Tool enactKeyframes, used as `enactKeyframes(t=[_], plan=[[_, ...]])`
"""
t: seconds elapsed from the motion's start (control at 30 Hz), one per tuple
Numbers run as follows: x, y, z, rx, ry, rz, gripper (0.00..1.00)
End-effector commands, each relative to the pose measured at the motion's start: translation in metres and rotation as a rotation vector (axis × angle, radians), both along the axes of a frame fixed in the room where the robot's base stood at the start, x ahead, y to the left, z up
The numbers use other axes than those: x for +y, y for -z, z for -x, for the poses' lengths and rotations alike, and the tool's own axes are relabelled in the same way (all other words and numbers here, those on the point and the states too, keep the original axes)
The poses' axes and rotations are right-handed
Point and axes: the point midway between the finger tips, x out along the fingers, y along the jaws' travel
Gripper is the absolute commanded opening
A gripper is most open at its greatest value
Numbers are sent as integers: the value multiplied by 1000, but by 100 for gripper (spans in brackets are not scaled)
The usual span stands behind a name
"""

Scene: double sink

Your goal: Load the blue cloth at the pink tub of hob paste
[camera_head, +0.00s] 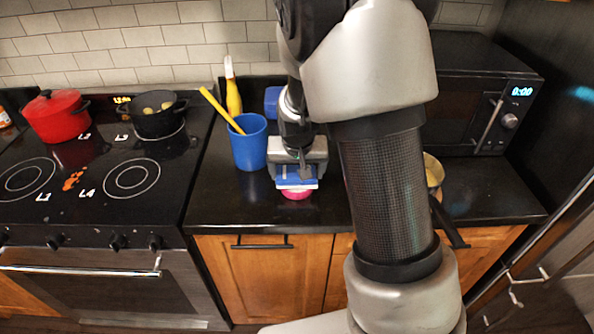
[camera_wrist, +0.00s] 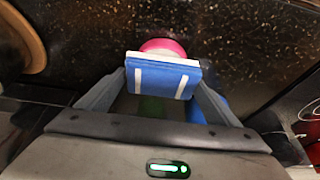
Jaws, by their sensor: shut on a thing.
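My gripper (camera_wrist: 163,85) is shut on the blue cloth (camera_wrist: 165,72), a folded pad with white stripes and a pale edge. In the head view the cloth (camera_head: 296,183) is held low over the counter, under my gripper (camera_head: 297,170). The pink tub (camera_head: 296,194) stands on the counter just below the cloth, and the cloth hides most of it. In the wrist view the pink tub (camera_wrist: 163,46) shows beyond the cloth's far edge. I cannot tell whether the cloth touches the paste.
A blue cup (camera_head: 249,148) with a yellow-handled tool stands left of my gripper. A yellow bottle (camera_head: 233,95) is behind it. A pan (camera_head: 433,172) sits to the right, before the microwave (camera_head: 470,115). The stove (camera_head: 95,185) has an orange spill (camera_head: 73,180). The front counter is clear.

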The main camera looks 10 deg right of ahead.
Motion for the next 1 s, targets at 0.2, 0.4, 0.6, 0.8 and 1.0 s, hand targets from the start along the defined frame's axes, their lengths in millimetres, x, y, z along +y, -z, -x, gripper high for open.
enactKeyframes(t=[0.2,0.4,0.6,0.8,1.0], plan=[[0,-23,-1,-4,0,0,67],[0,-39,-1,-5,0,0,67],[0,-55,-1,-4,0,0,67],[0,-67,-1,-4,0,0,67],[0,-66,-1,-4,0,0,67]])
